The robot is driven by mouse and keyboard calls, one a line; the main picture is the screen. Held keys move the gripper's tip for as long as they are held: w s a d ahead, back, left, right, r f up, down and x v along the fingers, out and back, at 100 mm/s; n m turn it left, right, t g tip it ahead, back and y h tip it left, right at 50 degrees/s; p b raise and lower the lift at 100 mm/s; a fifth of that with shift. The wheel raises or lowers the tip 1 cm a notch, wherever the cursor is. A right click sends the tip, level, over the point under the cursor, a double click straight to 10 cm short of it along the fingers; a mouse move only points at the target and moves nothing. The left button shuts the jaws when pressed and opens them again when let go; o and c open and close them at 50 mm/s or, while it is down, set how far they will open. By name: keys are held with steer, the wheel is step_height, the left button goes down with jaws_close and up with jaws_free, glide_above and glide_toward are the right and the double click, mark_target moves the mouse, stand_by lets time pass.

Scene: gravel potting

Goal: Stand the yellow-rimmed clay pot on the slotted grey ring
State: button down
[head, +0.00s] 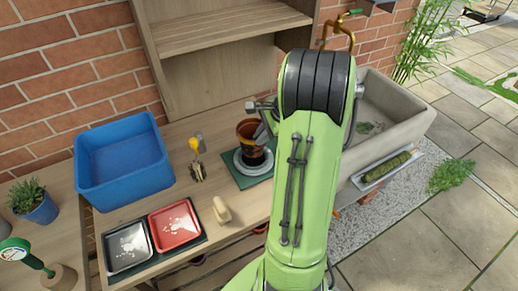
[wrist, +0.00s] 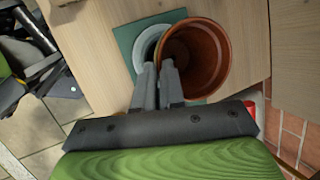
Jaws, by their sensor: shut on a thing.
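The clay pot (head: 248,128) is orange-brown with a lighter rim and looks upright in the head view. In the wrist view I look into the open pot (wrist: 208,58). My gripper (wrist: 166,72) is shut on the near-left side of its wall; in the head view my arm mostly hides the gripper. The grey ring (head: 243,170) lies on a dark green mat under the pot. It also shows as a pale arc (wrist: 143,50) left of the pot in the wrist view. The pot hides the rest of the ring, and I cannot tell whether they touch.
A blue bin (head: 122,160), a yellow-handled tool (head: 196,158), a wooden-looking scoop (head: 222,210), a black tray (head: 127,246) and a red tray (head: 175,226) occupy the bench to the left. A grey stone sink (head: 395,105) is at right. A shelf stands behind.

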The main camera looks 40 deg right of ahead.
step_height(320, 180, down, 4)
steer(key=shift+r+b, duration=0.1)
steer(key=shift+b, duration=0.45)
steer(key=c, duration=1.7)
jaws_free()
steer(key=shift+f, duration=0.2)
steer(key=o, duration=0.5)
steer(key=shift+r, duration=0.1)
